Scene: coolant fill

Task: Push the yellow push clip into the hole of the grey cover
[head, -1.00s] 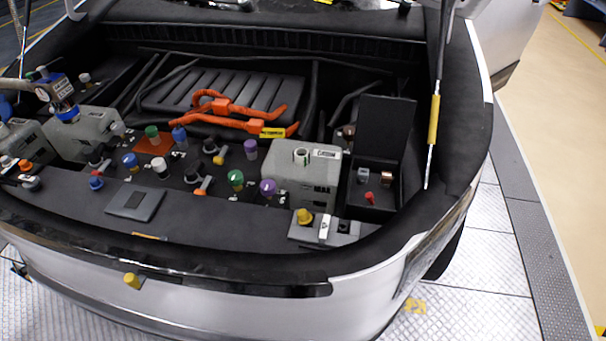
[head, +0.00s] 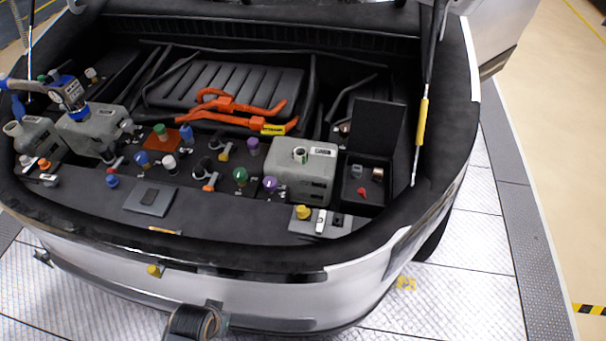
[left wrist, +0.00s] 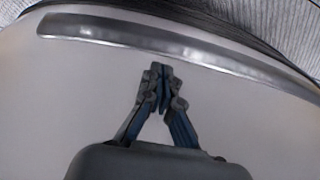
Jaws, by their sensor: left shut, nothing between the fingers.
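My right gripper is not seen.
A yellow cap (head: 303,212) sits on a light grey block at the right of the panel. Several coloured caps, a grey coolant tank (head: 285,180) and orange cables (head: 235,105) fill the bay. A black open box (head: 370,190) is at right. The floor in front is clear.

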